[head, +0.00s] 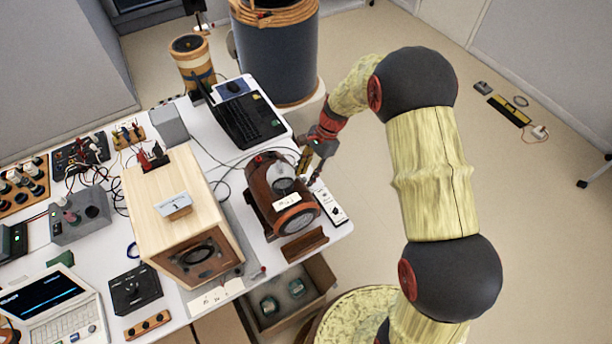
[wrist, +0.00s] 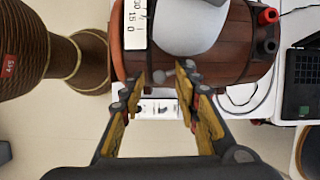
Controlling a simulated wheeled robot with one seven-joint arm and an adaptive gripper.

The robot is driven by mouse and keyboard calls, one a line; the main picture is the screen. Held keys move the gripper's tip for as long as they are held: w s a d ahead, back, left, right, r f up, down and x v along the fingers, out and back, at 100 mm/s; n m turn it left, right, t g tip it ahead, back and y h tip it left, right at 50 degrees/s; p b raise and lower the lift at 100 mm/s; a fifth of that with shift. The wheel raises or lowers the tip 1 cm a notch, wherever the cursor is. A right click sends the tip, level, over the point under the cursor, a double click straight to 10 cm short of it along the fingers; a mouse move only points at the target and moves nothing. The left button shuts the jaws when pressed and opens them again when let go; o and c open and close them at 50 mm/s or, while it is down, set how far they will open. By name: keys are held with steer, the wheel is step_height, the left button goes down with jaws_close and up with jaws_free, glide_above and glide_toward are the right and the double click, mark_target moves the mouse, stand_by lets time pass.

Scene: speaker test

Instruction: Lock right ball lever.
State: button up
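A brown wooden barrel-shaped device (head: 262,190) with a pale dome and a white label stands at the table's right end. In the wrist view its brown body (wrist: 225,55) fills the upper middle. A small grey ball (wrist: 158,77), apparently the ball lever's end, shows at its lower edge, between my fingertips in the picture. I cannot tell its depth or whether it is touched. My gripper (wrist: 161,76) has its yellow-padded fingers apart, open. In the head view my gripper (head: 308,160) is at the device's right side; the lever is not clear there.
A laptop (head: 240,122) lies behind the device. A light wooden box (head: 165,210) stands left of it. A white panel (head: 330,203) lies at the table's right edge. An open drawer or crate (head: 318,272) is below the front edge. Floor to the right is mostly clear.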

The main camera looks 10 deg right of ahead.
steer(key=shift+s+a+f, duration=0.1)
steer(key=shift+a+f, duration=0.1)
steer(key=shift+f, duration=0.35)
steer(key=c, duration=0.8)
jaws_close()
